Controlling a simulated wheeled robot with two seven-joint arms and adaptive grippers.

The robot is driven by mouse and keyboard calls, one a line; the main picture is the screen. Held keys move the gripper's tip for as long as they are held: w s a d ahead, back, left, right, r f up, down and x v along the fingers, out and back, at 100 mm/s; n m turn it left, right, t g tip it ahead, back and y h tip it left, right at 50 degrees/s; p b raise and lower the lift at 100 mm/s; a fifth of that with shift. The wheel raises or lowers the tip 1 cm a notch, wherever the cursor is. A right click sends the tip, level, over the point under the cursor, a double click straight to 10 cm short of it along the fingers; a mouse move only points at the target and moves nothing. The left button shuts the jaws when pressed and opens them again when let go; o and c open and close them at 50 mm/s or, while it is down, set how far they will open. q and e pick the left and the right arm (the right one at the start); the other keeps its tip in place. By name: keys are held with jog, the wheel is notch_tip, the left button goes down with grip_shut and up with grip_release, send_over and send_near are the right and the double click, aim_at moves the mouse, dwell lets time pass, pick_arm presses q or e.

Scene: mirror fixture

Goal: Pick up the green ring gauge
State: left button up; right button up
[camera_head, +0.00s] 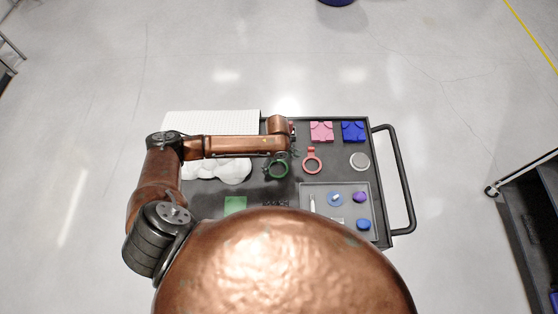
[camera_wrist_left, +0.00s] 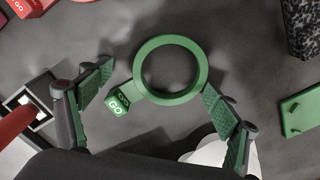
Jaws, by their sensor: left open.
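The green ring gauge (camera_head: 270,174) lies on the dark cart top, just below the end of my left arm in the head view. In the left wrist view the green ring gauge (camera_wrist_left: 168,100) shows whole, with a short tab marked "GO" at its lower left. My left gripper (camera_wrist_left: 157,80) is open and empty, its green-padded fingers on either side of the ring. The right finger appears close to the ring's edge; I cannot tell whether it touches. In the head view the left gripper (camera_head: 281,157) is partly hidden under the wrist. My right gripper is not in view.
A red ring gauge (camera_head: 304,167) lies just right of the green one. Pink (camera_head: 321,131) and blue (camera_head: 353,131) blocks, a pale disc (camera_head: 360,161) and a grey tray (camera_head: 346,209) with small items are further right. White crumpled cloth (camera_head: 228,171) and a green block (camera_head: 235,204) are left.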

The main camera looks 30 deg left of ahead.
pick_arm(q)
jog(key=shift+s+r, duration=0.1)
jog(key=shift+s, duration=0.2)
jog(key=shift+s+r, duration=0.15)
jog(key=shift+s, duration=0.25)
jog(key=c, duration=0.4)
jog(key=shift+w, duration=0.25)
jog(key=shift+c, duration=0.8)
jog(key=shift+w, duration=0.1)
jog(key=shift+c, duration=0.8)
jog(key=shift+s, duration=0.25)
jog(key=c, duration=0.3)
jog(key=shift+w, duration=0.1)
jog(key=c, duration=0.3)
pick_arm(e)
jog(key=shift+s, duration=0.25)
